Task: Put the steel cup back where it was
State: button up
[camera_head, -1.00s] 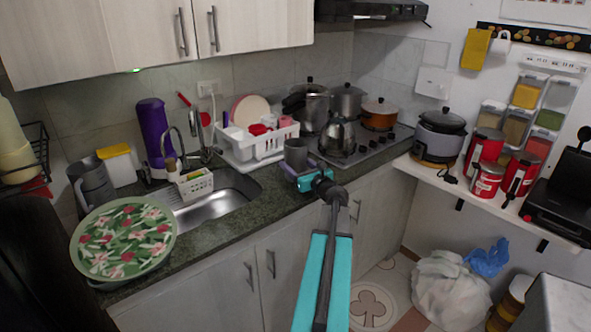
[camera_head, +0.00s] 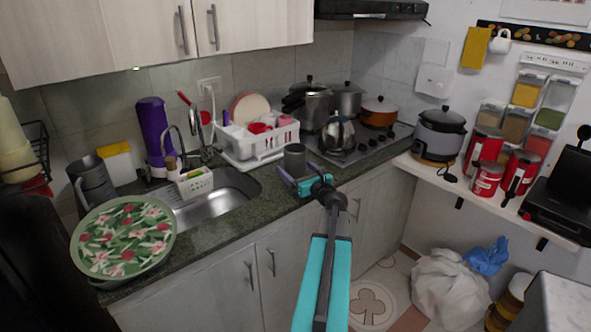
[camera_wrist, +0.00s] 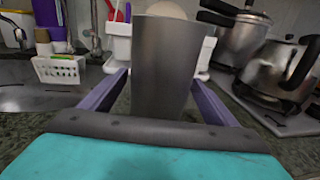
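The steel cup (camera_head: 294,158) is a plain grey tumbler, upright near the front edge of the counter, between the sink and the stove. My gripper (camera_head: 301,183) is around it, with one purple finger on each side. In the wrist view the cup (camera_wrist: 168,62) fills the middle between the finger ends (camera_wrist: 160,82), which appear to press its sides. Its lower end is partly hidden by my gripper, so I cannot tell whether it touches the counter.
A white dish rack (camera_head: 262,148) stands behind the cup. The kettle (camera_head: 338,134) and pots are on the stove to the right. The sink (camera_head: 215,202) with a white caddy (camera_head: 195,184) is to the left. Some bare counter (camera_head: 262,205) lies beside the sink.

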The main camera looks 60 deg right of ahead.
jog(key=shift+r, duration=0.1)
jog(key=shift+r, duration=0.1)
jog(key=b+v, duration=0.2)
jog(key=v, duration=1)
jog(key=shift+s, duration=0.1)
dwell(1.1)
